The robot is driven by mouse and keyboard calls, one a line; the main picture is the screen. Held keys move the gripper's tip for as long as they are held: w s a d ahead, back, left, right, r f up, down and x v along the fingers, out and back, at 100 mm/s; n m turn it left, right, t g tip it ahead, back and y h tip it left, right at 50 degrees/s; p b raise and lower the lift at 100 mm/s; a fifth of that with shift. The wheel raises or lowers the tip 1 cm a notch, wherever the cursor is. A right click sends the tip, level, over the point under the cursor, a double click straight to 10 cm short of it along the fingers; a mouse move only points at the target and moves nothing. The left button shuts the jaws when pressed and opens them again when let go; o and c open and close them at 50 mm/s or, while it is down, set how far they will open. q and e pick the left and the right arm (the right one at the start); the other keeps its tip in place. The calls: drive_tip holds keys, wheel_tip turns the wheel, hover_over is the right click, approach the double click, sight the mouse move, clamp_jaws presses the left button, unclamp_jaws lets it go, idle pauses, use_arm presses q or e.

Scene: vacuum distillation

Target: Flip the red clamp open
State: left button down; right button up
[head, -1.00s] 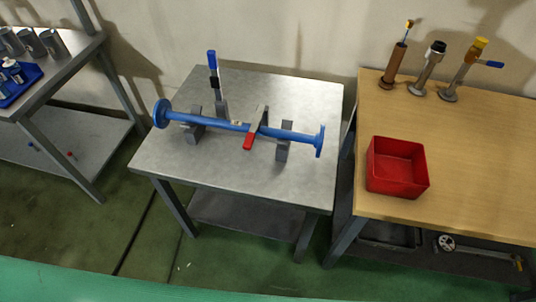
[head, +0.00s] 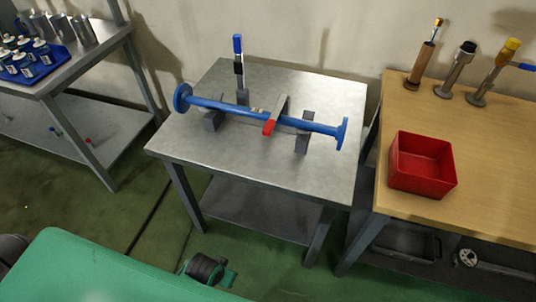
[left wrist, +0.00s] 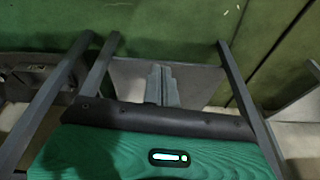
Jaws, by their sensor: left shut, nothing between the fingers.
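The red clamp (head: 269,128) is at the middle of a blue flanged pipe (head: 224,106) on the metal table (head: 200,147). Its red-tipped handle lies low across the pipe and points to the front. A second clamp with a blue handle (head: 238,46) stands upright behind the pipe. My left gripper (left wrist: 163,84) shows in the left wrist view with its two grey fingers side by side, shut and empty. It is well away from the clamp, which is not identifiable in that view. My right gripper is in neither current view.
Grey supports (head: 304,131) hold the pipe. A red bin (head: 422,164) and upright tools (head: 483,80) are on the wooden table at right. A blue tray of bottles (head: 62,62) is on the left shelf. The metal table's front area is clear.

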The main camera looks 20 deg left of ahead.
use_arm(q)
drive_tip(key=w+d+r+n+t+h+b, duration=0.1)
drive_tip(key=w+d+r+n+t+h, duration=0.3)
drive_tip(key=w+r+n, duration=0.4)
drive_tip(key=w+d+r+n+t+h+b, duration=0.2)
drive_tip(key=w+d+r+n+t, duration=0.4)
drive_tip(key=r, duration=0.4)
drive_tip(key=w+a+r+n+t+y, duration=0.2)
drive_tip(key=w+a+n+t, duration=0.1)
drive_tip(key=n, duration=0.8)
drive_tip(key=w+a+r+n+t+y, duration=0.2)
drive_tip(key=w+n, duration=0.6)
drive_tip(key=n, duration=0.4)
drive_tip(key=shift+a+r+t+y, duration=0.45)
drive_tip(key=shift+t+y, duration=0.35)
drive_tip(key=shift+t, duration=0.6)
use_arm(e)
drive_tip(key=shift+w+a+f, duration=0.1)
drive_tip(key=shift+w+f, duration=0.35)
drive_tip(key=shift+f, duration=0.2)
drive_tip(key=shift+w+f, duration=0.45)
drive_tip(key=shift+f, duration=0.15)
use_arm(q)
drive_tip(key=shift+f, duration=0.1)
